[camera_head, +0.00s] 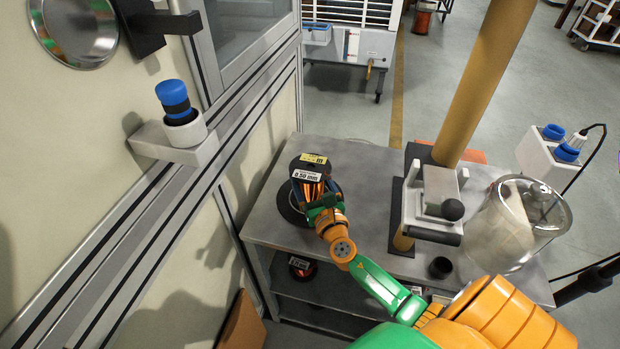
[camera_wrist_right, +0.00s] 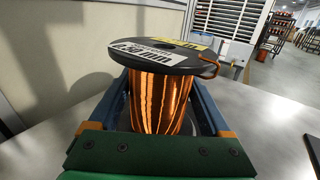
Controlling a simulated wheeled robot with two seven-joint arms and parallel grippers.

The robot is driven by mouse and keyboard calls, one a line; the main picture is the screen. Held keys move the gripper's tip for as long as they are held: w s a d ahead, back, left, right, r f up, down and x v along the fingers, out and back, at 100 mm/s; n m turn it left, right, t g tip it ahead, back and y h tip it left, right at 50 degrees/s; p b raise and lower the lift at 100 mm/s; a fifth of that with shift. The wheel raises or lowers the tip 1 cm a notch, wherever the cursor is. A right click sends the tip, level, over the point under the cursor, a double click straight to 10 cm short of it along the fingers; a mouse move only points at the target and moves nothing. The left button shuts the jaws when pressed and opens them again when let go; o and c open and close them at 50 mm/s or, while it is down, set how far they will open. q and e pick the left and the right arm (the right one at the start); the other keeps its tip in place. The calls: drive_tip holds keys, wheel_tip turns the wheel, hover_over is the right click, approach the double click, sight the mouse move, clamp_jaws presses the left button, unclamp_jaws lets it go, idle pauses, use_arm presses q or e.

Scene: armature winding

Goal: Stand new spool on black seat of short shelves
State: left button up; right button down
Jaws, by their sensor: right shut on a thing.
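The new spool (camera_head: 310,168) has a black top flange with a yellow label and a white "0.50 mm" label, and orange copper wire below. It is upright over the black round seat (camera_head: 289,208) on the grey top of the short shelves (camera_head: 364,170). My right gripper (camera_head: 318,198) is shut on the spool. In the right wrist view the spool (camera_wrist_right: 162,95) stands between the fingers (camera_wrist_right: 160,112), which clasp its wire body from both sides. Its lower flange is hidden, so I cannot tell whether it touches the seat. My left gripper is not in view.
Another spool (camera_head: 302,268) sits on the lower shelf. A tan post (camera_head: 470,105) with a grey clamp stands right of the seat, beside a small black cup (camera_head: 440,267) and a clear glass jar (camera_head: 515,225). A wall panel (camera_head: 255,165) lies close on the left.

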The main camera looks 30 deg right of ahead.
unclamp_jaws()
drive_tip(key=shift+s+r, duration=0.1)
drive_tip(key=shift+s, duration=0.05)
